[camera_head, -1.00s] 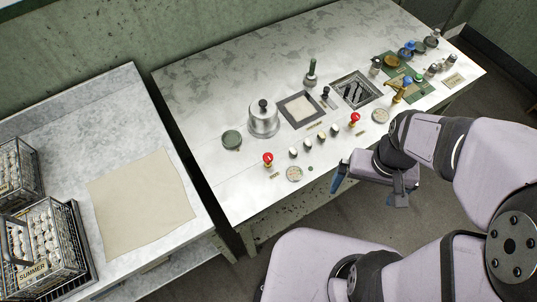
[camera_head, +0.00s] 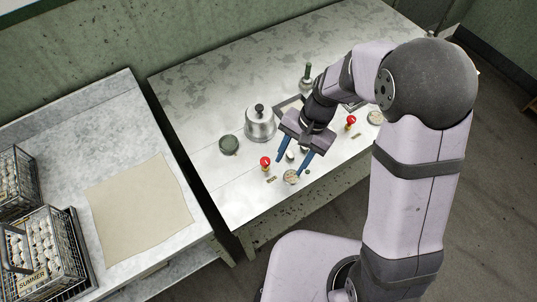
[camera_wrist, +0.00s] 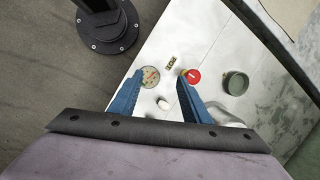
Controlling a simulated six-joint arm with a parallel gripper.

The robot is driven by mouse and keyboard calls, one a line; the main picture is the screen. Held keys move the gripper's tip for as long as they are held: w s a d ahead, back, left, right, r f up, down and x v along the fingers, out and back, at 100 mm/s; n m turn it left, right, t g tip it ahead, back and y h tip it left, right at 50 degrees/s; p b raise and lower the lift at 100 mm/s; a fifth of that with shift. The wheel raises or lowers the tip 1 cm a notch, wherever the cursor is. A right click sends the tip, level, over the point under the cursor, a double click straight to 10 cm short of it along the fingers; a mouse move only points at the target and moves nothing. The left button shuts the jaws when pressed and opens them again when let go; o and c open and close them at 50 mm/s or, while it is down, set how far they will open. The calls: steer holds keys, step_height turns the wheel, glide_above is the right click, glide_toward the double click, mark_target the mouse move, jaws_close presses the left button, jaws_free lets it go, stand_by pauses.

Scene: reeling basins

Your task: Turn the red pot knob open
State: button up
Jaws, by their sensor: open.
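A red knob (camera_head: 265,161) on a brass stem stands near the front left of the marble bench, in front of the lidded metal pot (camera_head: 259,124). In the wrist view the red knob (camera_wrist: 193,76) sits just beside the right blue fingertip, not between the fingers. My gripper (camera_head: 289,168) is open and empty, pointing down above the bench to the right of this knob. It also shows in the wrist view (camera_wrist: 160,76). A small label (camera_wrist: 171,62) lies beside the knob. A second red knob (camera_head: 350,121) stands farther right.
A round dial (camera_head: 291,177) lies under the fingers, with a small pale knob (camera_wrist: 164,104) nearby. A green round dish (camera_head: 228,144) sits left of the pot. A side table with a cloth (camera_head: 138,209) and wire baskets (camera_head: 47,249) is at left.

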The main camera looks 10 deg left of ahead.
mark_target(266, 160)
steer(key=shift+w+a+r+m+y, duration=0.3)
steer(key=shift+w+a+r+m, duration=0.3)
steer(key=shift+m, duration=1)
steer(key=shift+w+a+r+m+y, duration=0.4)
steer(key=shift+a+m, duration=0.4)
steer(key=shift+m, duration=0.8)
steer(key=shift+w+a+r+m+y, duration=0.2)
steer(key=shift+w+a+r+m, duration=0.35)
steer(key=shift+m, duration=1.05)
steer(key=shift+s+a, duration=0.15)
steer(key=shift+t, duration=0.3)
steer(key=shift+p+x, duration=0.65)
steer(key=shift+x, duration=3)
steer(key=c, duration=1)
